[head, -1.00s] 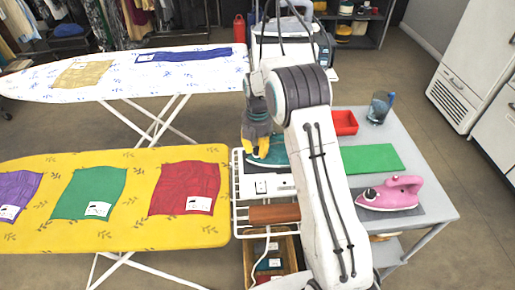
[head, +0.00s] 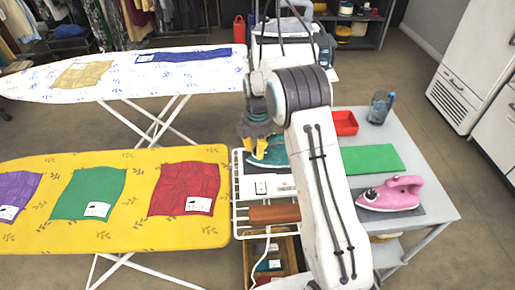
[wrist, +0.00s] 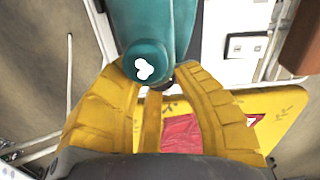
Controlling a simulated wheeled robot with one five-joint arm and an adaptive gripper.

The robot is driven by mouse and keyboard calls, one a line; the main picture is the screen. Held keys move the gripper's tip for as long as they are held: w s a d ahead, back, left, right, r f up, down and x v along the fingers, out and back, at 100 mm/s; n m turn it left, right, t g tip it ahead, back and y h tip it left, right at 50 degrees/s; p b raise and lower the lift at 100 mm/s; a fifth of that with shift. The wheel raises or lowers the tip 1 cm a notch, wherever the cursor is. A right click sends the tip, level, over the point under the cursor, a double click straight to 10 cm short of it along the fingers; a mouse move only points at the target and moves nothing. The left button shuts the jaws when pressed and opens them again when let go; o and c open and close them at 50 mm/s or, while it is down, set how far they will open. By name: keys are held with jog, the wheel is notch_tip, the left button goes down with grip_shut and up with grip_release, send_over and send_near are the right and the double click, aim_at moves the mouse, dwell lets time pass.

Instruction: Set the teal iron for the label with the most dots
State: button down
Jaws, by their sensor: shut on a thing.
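The teal iron (head: 274,155) is at the white wire rack's far end, partly hidden by my gripper. My gripper (head: 254,152), with yellow fingers, is shut on the teal iron. In the wrist view the teal iron (wrist: 165,30), with a white mark on it, is between the yellow fingers of my gripper (wrist: 155,90). I cannot tell whether it touches the rack. On the yellow ironing board (head: 130,238) lie a purple cloth (head: 14,188), a green cloth (head: 85,185) and a red cloth (head: 185,178), each with a white label. The label markings are too small to read.
Behind is a white patterned ironing board (head: 60,92) with a beige cloth (head: 83,74) and a blue cloth (head: 180,56), also labelled.

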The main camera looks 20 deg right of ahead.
jog(key=shift+f, duration=0.15)
jog(key=c, duration=0.9)
grip_release()
notch_tip(320, 180, up, 12)
jog(key=shift+r, duration=0.1)
